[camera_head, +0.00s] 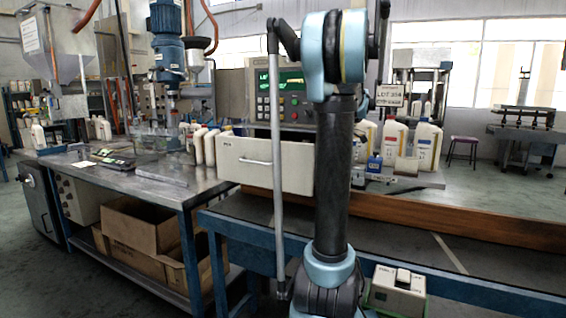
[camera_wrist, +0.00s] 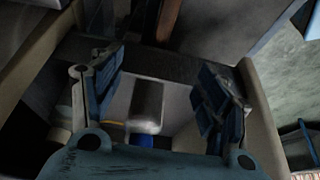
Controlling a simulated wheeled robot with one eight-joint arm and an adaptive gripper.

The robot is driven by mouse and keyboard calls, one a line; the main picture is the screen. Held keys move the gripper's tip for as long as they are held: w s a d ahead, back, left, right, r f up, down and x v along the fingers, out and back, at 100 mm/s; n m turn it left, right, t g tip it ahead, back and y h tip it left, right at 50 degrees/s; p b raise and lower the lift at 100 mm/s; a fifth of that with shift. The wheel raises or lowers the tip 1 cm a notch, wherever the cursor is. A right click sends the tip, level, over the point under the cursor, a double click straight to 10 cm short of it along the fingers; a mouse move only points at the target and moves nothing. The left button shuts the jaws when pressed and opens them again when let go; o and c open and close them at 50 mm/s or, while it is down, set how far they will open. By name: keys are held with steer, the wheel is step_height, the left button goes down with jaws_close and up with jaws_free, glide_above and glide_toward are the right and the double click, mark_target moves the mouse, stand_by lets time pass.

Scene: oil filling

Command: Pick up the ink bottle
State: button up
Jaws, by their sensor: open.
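A pale grey object (camera_wrist: 147,98) shows between the fingers. A blue patch (camera_wrist: 141,140) lies just below it, partly hidden by the gripper's body; I cannot tell for sure that it is the same bottle. My gripper is hidden behind my arm in the head view.
A cream drawer unit (camera_head: 265,165) with a handle and a control panel (camera_head: 285,95) are left of my arm.

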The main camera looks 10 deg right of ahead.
steer(key=w+a, duration=0.3)
steer(key=a, duration=0.1)
steer(key=w+a, duration=0.3)
steer(key=a, duration=0.2)
steer(key=w+a, duration=0.4)
steer(key=shift+a, duration=0.25)
steer(key=shift+w+a, duration=0.8)
steer(key=shift+a, duration=0.2)
steer(key=shift+x, duration=1.1)
steer(key=shift+w+a+f, duration=0.15)
steer(key=shift+a+f, duration=0.05)
steer(key=shift+f, duration=0.2)
steer(key=shift+c, duration=0.3)
jaws_close()
steer(key=shift+r, duration=0.1)
